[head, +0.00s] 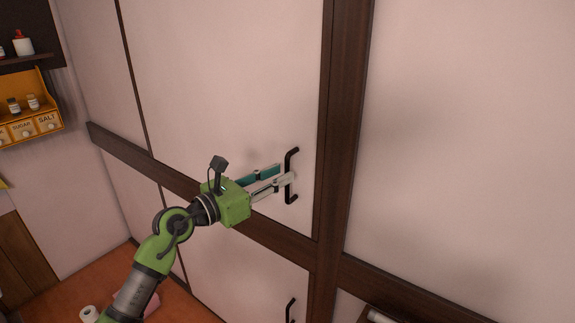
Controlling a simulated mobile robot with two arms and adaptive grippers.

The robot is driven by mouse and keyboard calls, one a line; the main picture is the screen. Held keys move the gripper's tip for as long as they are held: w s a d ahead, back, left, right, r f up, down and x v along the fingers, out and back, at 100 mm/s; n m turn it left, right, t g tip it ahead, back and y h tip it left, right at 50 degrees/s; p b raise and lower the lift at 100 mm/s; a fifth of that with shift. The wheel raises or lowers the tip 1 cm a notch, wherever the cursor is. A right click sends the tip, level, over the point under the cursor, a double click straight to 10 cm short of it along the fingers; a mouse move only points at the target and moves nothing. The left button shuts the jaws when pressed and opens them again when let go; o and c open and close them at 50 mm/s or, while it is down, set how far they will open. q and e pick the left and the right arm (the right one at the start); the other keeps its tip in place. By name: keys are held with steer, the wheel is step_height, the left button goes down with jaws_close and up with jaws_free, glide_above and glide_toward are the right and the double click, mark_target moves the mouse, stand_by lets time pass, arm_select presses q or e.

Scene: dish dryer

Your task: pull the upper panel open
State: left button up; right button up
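The upper panel (225,75) is a large pale pinkish door framed in dark wood, and it looks closed. Its black bar handle (290,197) stands upright near the panel's right edge. My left gripper (285,173) reaches in from the left with its two fingers apart. One fingertip overlaps the middle of the handle in the picture, and the other ends just left of the bar. I cannot tell whether either finger touches the bar. My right gripper is not in view.
A dark wooden rail (275,236) runs below the panel, with a lower door and its black handle (290,310) beneath. A thick dark post (342,130) stands to the right. A yellow spice shelf (30,110) hangs on the left wall.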

arm_select(q)
steer(key=shift+x, duration=1.75)
jaws_close()
steer(key=shift+a, duration=0.15)
